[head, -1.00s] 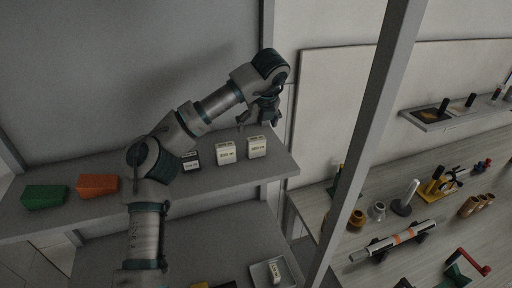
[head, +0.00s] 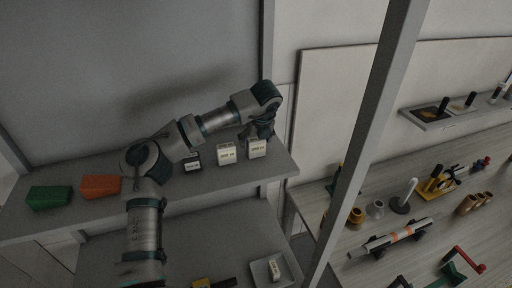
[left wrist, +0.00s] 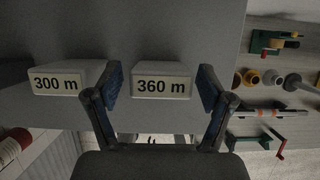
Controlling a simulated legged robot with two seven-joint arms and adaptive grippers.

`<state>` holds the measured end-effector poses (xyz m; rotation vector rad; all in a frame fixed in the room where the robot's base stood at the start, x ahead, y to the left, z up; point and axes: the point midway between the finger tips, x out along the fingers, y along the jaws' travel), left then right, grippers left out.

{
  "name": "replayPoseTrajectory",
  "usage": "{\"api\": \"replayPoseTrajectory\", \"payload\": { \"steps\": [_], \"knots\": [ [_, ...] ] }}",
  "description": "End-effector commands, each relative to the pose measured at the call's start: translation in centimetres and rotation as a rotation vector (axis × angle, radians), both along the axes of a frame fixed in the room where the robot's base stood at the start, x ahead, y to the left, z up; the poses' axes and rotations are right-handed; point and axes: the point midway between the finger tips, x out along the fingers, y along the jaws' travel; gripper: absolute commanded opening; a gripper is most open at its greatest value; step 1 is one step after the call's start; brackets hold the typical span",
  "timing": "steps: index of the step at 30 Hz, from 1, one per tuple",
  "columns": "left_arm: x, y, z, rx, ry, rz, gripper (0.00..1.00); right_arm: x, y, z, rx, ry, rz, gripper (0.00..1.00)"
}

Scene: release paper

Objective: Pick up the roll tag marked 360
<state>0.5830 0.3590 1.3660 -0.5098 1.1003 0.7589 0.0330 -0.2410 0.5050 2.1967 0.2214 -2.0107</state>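The roll tag marked 360 (left wrist: 163,86) is a pale block with a "360 m" label, standing on the grey shelf; in the head view it is the rightmost tag (head: 257,149). My left gripper (left wrist: 160,88) is open, with its blue-padded fingers on either side of the 360 tag and a gap on both sides. In the head view the left gripper (head: 258,132) is just above and behind the tag, partly hidden. The tag marked 300 (left wrist: 58,82) stands to its left, outside the left finger; it also shows in the head view (head: 227,154). My right gripper is not in view.
A third tag (head: 191,163) with a dark body stands left on the shelf (head: 150,197). Orange (head: 100,186) and green (head: 49,197) blocks lie farther left. A tray (head: 271,272) with a white piece is on the lower shelf. A post (head: 365,140) separates the workbench at right.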

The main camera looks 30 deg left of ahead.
Motion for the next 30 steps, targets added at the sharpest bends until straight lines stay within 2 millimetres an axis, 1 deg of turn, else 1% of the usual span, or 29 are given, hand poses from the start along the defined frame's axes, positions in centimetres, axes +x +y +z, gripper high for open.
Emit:
{"api": "replayPoseTrajectory", "payload": {
  "steps": [1,2,3,5,13,17,20,25,26,30],
  "knots": [
    [0.0,0.0,0.0,0.000,0.000,0.000,0.59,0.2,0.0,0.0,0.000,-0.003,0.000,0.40],
    [0.0,0.0,0.0,0.000,0.000,0.000,0.52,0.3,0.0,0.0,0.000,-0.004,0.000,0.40],
    [0.0,0.0,0.0,0.000,0.000,0.000,0.42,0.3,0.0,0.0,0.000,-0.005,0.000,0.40],
    [0.1,0.0,0.0,0.001,0.001,0.000,0.28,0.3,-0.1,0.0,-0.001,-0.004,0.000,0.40],
    [0.1,-0.1,0.0,0.001,0.001,-0.001,0.27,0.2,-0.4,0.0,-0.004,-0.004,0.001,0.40],
    [0.1,-0.1,0.4,0.000,0.000,-0.001,0.27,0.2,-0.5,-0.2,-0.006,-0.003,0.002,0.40],
    [0.1,-0.1,1.1,0.000,0.000,-0.001,0.27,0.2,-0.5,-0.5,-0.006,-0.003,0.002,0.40],
    [0.1,-0.1,3.4,-0.001,-0.002,0.000,0.27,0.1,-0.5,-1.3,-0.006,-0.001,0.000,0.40],
    [-0.3,-0.4,3.4,-0.001,0.001,-0.003,0.27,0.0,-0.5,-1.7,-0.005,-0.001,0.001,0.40],
    [-3.1,-1.9,3.4,0.000,-0.001,-0.006,0.27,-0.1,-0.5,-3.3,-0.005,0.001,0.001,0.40]
  ]
}}
